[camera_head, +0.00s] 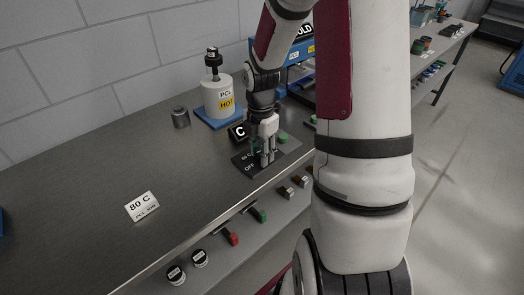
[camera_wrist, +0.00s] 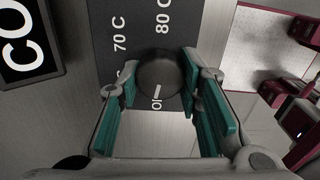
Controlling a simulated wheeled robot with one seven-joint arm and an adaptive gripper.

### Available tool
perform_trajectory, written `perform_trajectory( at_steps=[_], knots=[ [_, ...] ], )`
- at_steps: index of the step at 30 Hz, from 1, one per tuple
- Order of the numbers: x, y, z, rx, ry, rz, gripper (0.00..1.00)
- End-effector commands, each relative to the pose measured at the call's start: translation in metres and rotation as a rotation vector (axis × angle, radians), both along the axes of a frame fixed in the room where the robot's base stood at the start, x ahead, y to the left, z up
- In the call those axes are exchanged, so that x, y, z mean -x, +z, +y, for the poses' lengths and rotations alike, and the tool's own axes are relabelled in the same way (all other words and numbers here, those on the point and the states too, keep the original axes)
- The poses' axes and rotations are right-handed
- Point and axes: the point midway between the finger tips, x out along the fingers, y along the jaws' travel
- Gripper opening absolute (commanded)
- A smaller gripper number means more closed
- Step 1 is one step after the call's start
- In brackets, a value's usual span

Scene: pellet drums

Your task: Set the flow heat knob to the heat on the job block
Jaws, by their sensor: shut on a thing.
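The job block (camera_head: 141,206) is a white card reading "80 C", with a smaller line under it, on the bench at left. My gripper (camera_head: 267,158) points down at the dark dial plate (camera_head: 243,164) near the bench's front edge. In the wrist view my gripper (camera_wrist: 160,78) is shut on the round dark heat knob (camera_wrist: 158,70), a teal-padded finger at each side. A short white mark shows on the knob's lower edge. The dial plate (camera_wrist: 140,14) reads "70 C" and "80 C" above the knob; lettering just below it is partly hidden.
A white PCL pot marked HOT (camera_head: 218,100) stands on a blue base behind the dial. A small grey cylinder (camera_head: 181,117) is left of it. A black letter sign (camera_head: 239,131) is close to my gripper. The bench's middle is clear.

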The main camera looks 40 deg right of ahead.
Motion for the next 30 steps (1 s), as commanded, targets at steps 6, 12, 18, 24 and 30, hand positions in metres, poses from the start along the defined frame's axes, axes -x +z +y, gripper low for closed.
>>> perform_trajectory(
  at_steps=[6,12,18,24,30],
  knots=[
    [0.0009,0.0011,0.0006,-0.001,-0.191,0.002,0.04],
    [-0.0003,0.0008,0.0003,0.000,-0.382,0.002,0.04],
    [-0.0012,0.0007,-0.0002,0.001,-0.571,0.001,0.04],
    [-0.0020,0.0002,-0.0006,0.001,-0.762,0.002,0.04],
    [-0.0028,0.0002,-0.0013,0.001,-0.953,0.001,0.04]
  ],
)
